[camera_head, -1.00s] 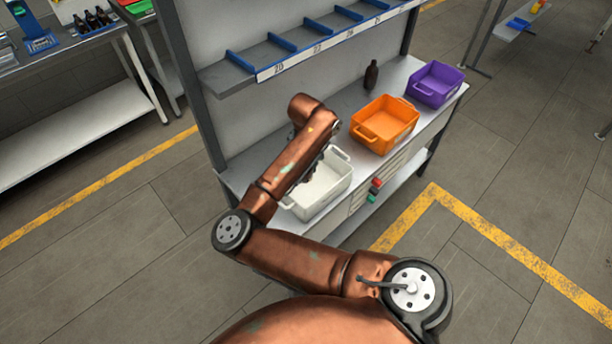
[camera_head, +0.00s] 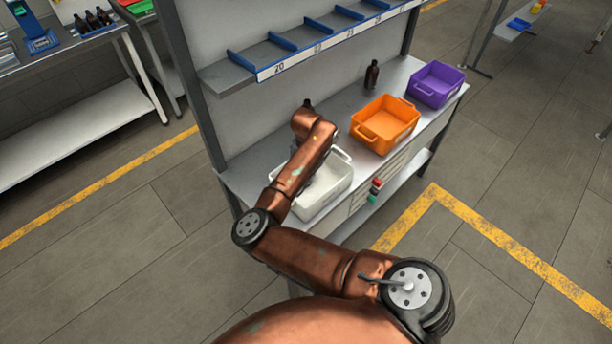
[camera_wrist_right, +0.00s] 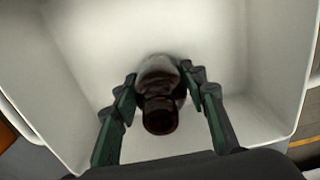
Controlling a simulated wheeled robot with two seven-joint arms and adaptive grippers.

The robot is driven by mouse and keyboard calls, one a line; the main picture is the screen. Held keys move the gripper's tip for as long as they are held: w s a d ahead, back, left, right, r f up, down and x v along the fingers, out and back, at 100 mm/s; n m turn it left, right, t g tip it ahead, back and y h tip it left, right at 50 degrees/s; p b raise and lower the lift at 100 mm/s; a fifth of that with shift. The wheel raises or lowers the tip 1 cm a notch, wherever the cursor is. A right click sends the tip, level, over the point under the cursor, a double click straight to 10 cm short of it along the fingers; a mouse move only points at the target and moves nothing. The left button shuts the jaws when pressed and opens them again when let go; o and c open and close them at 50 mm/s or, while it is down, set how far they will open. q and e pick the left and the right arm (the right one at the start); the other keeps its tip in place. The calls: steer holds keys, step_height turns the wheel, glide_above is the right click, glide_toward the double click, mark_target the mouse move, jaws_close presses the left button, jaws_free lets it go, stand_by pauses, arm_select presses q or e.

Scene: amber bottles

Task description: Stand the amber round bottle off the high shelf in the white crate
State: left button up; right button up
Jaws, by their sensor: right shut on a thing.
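The white crate (camera_head: 325,192) stands on the bench at the near left end, partly covered by my right arm. In the right wrist view its pale walls and floor (camera_wrist_right: 85,35) surround the amber round bottle (camera_wrist_right: 160,115). My right gripper (camera_wrist_right: 158,75) is shut on this bottle, a finger on each side, with the bottle's dark mouth facing the camera. The bottle is within the crate's outline; I cannot tell whether its base touches the floor. The head view hides this gripper and bottle behind the arm. My left gripper is out of view.
The high shelf (camera_head: 228,80) with blue dividers looks empty where visible. An orange crate (camera_head: 385,125) and a purple crate (camera_head: 437,84) stand farther right. A dark bottle (camera_head: 371,76) stands behind the orange crate. A small dark tip (camera_head: 307,103) shows above my arm.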

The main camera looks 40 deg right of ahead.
steer(key=shift+f, duration=0.15)
steer(key=o, duration=1.2)
step_height(320, 180, up, 12)
steer(key=shift+r, duration=0.2)
